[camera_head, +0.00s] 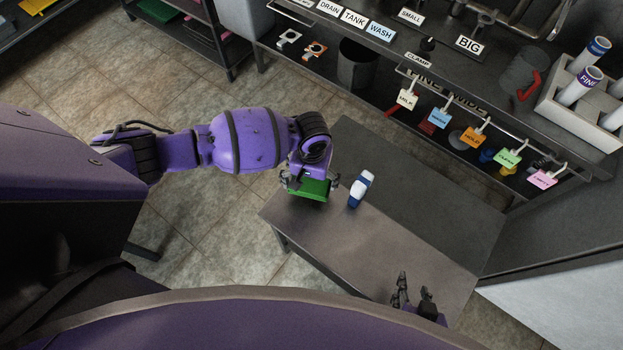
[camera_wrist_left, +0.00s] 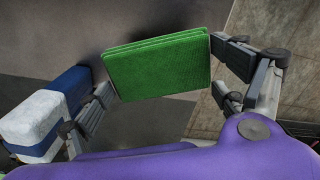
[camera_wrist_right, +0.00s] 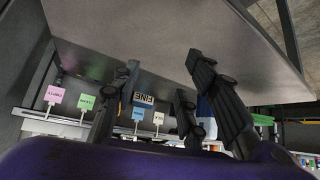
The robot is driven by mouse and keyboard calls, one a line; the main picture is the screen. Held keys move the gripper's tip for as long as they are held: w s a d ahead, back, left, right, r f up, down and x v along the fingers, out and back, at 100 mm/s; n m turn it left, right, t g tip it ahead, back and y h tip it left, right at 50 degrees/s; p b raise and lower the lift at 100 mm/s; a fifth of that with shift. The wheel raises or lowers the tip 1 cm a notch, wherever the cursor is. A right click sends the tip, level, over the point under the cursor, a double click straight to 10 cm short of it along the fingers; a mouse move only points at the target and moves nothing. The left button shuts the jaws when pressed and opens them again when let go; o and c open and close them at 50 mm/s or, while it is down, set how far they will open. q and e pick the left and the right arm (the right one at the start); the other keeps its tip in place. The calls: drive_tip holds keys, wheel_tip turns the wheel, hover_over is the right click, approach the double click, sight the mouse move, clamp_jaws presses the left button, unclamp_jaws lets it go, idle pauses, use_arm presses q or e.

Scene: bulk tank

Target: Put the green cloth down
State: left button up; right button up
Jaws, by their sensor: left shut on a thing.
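The green cloth (camera_head: 313,190) is a folded, flat block in my left gripper (camera_head: 309,184). In the left wrist view the cloth (camera_wrist_left: 158,68) spans between the two fingers, which press on its opposite ends. It is over the left end of the dark table (camera_head: 335,240); I cannot tell whether its underside touches the top. My right gripper (camera_head: 414,288) is at the table's near right edge. In the right wrist view its fingers (camera_wrist_right: 163,72) are apart with nothing between them.
A blue and white block (camera_head: 361,189) is on the table just right of the cloth; it also shows in the left wrist view (camera_wrist_left: 45,118). Most of the table is clear. Behind is a shelf with hanging coloured tags (camera_head: 474,137) and a grey bin (camera_head: 357,64).

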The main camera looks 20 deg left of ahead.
sight(311, 182)
use_arm(q)
drive_tip(key=shift+w+a+f, duration=0.2)
drive_tip(key=shift+w+f, duration=0.2)
drive_tip(key=shift+f, duration=0.15)
use_arm(e)
drive_tip(key=shift+w+r, duration=0.2)
drive_tip(key=shift+w, duration=0.3)
use_arm(q)
drive_tip(key=shift+w+a+f, duration=0.1)
drive_tip(key=shift+w+f, duration=0.15)
drive_tip(key=shift+f, duration=0.05)
wheel_tip(311, 182, down, 2)
drive_tip(key=shift+f+b, duration=0.25)
drive_tip(key=shift+b, duration=0.15)
use_arm(e)
drive_tip(key=shift+s+f, duration=0.25)
drive_tip(key=shift+f, duration=0.2)
use_arm(q)
drive_tip(key=shift+f, duration=0.2)
use_arm(e)
drive_tip(key=shift+s, duration=0.1)
drive_tip(key=shift+d, duration=0.1)
use_arm(q)
drive_tip(key=shift+f, duration=0.15)
use_arm(e)
drive_tip(key=shift+f, duration=0.1)
use_arm(q)
drive_tip(key=o, duration=0.9)
use_arm(e)
drive_tip(key=shift+s, duration=0.1)
